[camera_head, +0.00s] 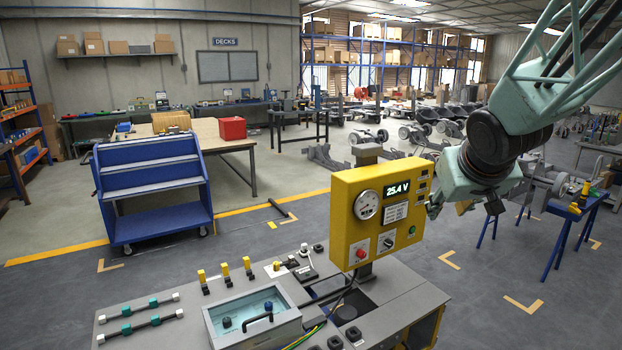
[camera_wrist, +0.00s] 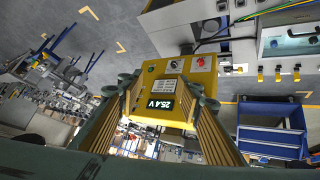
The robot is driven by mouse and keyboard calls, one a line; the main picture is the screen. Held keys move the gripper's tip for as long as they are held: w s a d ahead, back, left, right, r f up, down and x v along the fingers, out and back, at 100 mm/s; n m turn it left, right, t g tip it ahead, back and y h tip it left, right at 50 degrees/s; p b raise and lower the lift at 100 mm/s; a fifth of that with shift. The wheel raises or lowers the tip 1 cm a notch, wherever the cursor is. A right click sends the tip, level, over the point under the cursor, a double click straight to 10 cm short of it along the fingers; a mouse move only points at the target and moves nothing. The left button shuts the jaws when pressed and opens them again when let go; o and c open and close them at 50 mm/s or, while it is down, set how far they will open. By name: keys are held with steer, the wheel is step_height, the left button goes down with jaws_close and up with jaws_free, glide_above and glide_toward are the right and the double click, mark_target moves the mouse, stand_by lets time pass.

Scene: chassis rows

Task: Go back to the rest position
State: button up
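My gripper (camera_wrist: 163,92) is open in the wrist view, its two fingers with ribbed yellow pads spread wide and no held object showing between them. Beyond the gap is the yellow meter box (camera_wrist: 151,92) with its lit 25.4 V display. In the head view the yellow meter box (camera_head: 377,211) stands upright on the bench, with a dial, a red button and a knob on its front. My gripper (camera_head: 437,205) shows at the box's right edge, partly hidden behind it. I cannot tell whether a finger touches the box.
The grey bench (camera_head: 400,309) holds a clear-lidded tray (camera_head: 252,312), cables and several yellow-topped plugs. A blue cart (camera_head: 152,186) stands at the left, near a table with a red box (camera_head: 232,128). A blue-legged stand (camera_head: 566,212) is at the right. Floor between is open.

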steer(key=s+a+g, duration=0.1)
steer(key=s+a, duration=0.3)
steer(key=s, duration=1)
steer(key=s+a+g+y+b, duration=0.1)
steer(key=s+a, duration=0.3)
steer(key=s, duration=1)
steer(key=s+a+f+g+b, duration=0.1)
steer(key=s+a, duration=0.3)
steer(key=s, duration=1)
steer(key=shift+s+g+y, duration=0.35)
steer(key=shift+g+y, duration=0.05)
steer(key=shift+g, duration=0.4)
